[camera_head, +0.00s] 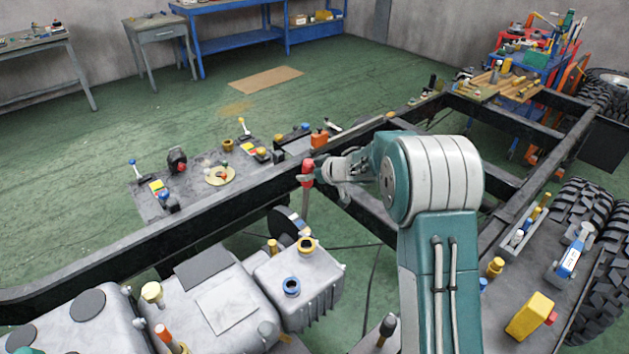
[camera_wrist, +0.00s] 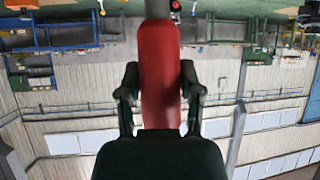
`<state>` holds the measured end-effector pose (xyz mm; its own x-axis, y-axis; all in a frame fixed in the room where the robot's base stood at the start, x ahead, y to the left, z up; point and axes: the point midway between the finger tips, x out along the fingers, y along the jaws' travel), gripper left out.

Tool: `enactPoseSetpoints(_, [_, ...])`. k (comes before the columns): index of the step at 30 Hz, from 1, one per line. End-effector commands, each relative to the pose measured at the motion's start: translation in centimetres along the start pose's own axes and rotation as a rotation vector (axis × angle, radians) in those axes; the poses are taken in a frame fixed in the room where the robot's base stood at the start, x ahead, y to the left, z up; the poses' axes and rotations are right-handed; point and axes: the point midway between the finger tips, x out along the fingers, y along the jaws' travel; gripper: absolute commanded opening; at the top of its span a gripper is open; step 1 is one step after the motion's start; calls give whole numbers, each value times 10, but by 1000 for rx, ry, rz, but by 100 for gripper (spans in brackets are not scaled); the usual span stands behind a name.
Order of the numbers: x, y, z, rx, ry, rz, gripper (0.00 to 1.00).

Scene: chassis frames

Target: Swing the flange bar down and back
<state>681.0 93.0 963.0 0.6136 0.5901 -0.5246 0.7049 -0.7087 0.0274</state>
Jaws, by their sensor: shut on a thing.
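The flange bar, a red bar or handle (camera_head: 307,167), stands at the inner side of the left chassis rail, near the middle of the head view. In the wrist view the red bar (camera_wrist: 160,50) runs up the middle between the two dark fingers of my gripper (camera_wrist: 160,90). The picture there is upside down.
The dark chassis rail (camera_head: 225,207) passes close behind the bar. A plate with valves and small fittings (camera_head: 185,187) lies beyond it. A grey tank (camera_head: 298,280) with caps sits in front. Large tyres (camera_head: 580,215) stand at the right. Green floor is open at the upper left.

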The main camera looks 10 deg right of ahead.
Motion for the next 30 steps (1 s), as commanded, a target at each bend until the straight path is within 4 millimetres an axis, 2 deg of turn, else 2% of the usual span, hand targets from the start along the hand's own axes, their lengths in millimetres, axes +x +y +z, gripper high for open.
enactPoseSetpoints(6, [8,1,-2,5,-29,-4,0])
enactPoseSetpoints(20, [9,1,-2,8,-36,-6,0])
enactPoseSetpoints(21, [9,1,-2,8,-36,-6,65])
enactPoseSetpoints(22, [9,1,-2,8,-36,-6,79])
enactPoseSetpoints(23, [9,1,-3,8,-35,-6,82])
enactPoseSetpoints(30, [8,1,-4,6,-33,-5,82])
